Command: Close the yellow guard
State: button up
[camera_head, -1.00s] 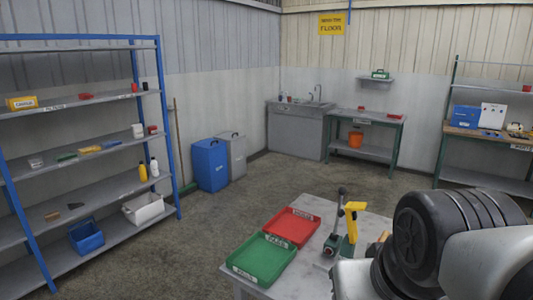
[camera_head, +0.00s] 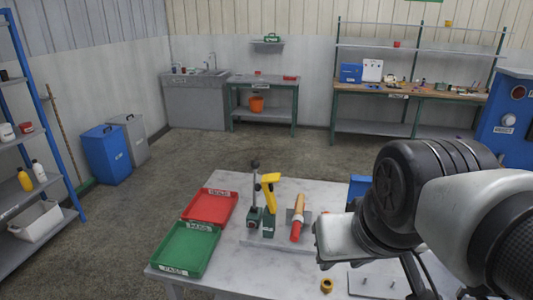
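A yellow part (camera_head: 266,199), which looks like the guard, stands raised and tilted on a small dark green device (camera_head: 268,224) on the grey table. A grey upright post with a dark knob (camera_head: 255,184) stands just left of it. My arm reaches in from the right and covers part of the table, apart from the yellow part. The fingers of my gripper do not show, so whether it is open or shut is hidden.
On the grey table (camera_head: 228,262) are a red tray (camera_head: 210,207), a green tray (camera_head: 187,250), a red-tipped wooden-looking piece (camera_head: 297,219) and a yellow ring (camera_head: 327,286). Bins (camera_head: 107,155) and shelves stand left. Open floor lies behind the table.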

aim_at(268, 181)
jog(key=j+z, duration=0.4)
jog(key=k+j+z, duration=0.1)
jog(key=j+z, duration=0.3)
jog(key=j, duration=0.55)
jog(key=k+j+z, duration=0.1)
jog(key=j, duration=0.25)
jog(key=k+j+z, duration=0.1)
jog(key=j, duration=0.25)
jog(key=k+j, duration=0.15)
jog(key=j, duration=0.2)
jog(key=i+j+z, duration=0.1)
jog(key=j+z, duration=0.4)
jog(key=z, duration=0.15)
jog(key=i+j, duration=0.05)
